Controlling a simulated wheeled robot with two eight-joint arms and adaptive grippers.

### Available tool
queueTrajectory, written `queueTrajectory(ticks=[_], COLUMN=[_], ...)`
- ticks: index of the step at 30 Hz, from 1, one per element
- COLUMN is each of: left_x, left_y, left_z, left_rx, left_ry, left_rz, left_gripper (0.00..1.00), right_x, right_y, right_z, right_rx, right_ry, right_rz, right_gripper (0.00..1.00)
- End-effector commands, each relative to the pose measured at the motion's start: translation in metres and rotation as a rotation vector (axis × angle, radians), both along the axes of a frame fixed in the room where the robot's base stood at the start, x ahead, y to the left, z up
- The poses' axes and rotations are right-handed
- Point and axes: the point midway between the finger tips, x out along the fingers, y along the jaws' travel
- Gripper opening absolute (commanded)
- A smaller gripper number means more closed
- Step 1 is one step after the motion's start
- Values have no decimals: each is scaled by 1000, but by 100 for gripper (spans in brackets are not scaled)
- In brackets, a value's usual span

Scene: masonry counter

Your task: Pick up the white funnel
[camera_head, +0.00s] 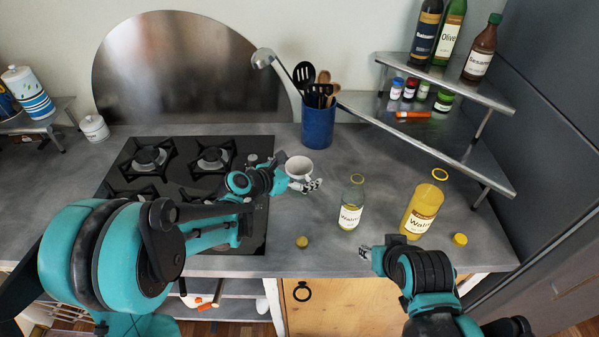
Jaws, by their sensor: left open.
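The white funnel (299,166) appears as a white, round-mouthed piece on the grey counter, right of the hob. Its lower part is partly hidden by my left gripper. My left gripper (314,186) is open, just in front of the funnel in the picture; I cannot tell whether they touch. My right gripper (364,252) is over the counter's front edge, well apart from the funnel; its fingers are too small to read.
A clear labelled bottle (350,212) and a yellow-filled bottle (421,213) stand to the right, with loose yellow caps (302,242) nearby. A blue utensil pot (318,126) is behind. A black hob (190,178) lies left, and a tiered metal shelf (455,138) stands right.

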Motion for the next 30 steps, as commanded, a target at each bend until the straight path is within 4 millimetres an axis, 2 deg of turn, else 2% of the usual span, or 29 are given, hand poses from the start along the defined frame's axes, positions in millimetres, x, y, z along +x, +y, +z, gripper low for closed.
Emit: queueTrajectory(ticks=[3, 7, 16, 19, 30], left_x=[0, 0, -1, -1, -1], left_y=[1, 1, 1, 1, 1], left_z=[1, 1, 1, 7, 80], left_rx=[0, 0, 1, 1, 0], left_ry=[0, 0, 1, 1, 0], left_rz=[0, 1, 0, 0, 0], left_gripper=[100, 66, 66, 66, 66], right_x=[0, 0, 0, 0, 0], right_y=[0, 0, 0, 0, 0], right_z=[1, 1, 1, 4, 33], right_rx=[0, 0, 0, 0, 0], right_ry=[0, 0, 0, 0, 0], right_rz=[0, 0, 0, 0, 0], right_gripper=[40, 40, 40, 40, 40])
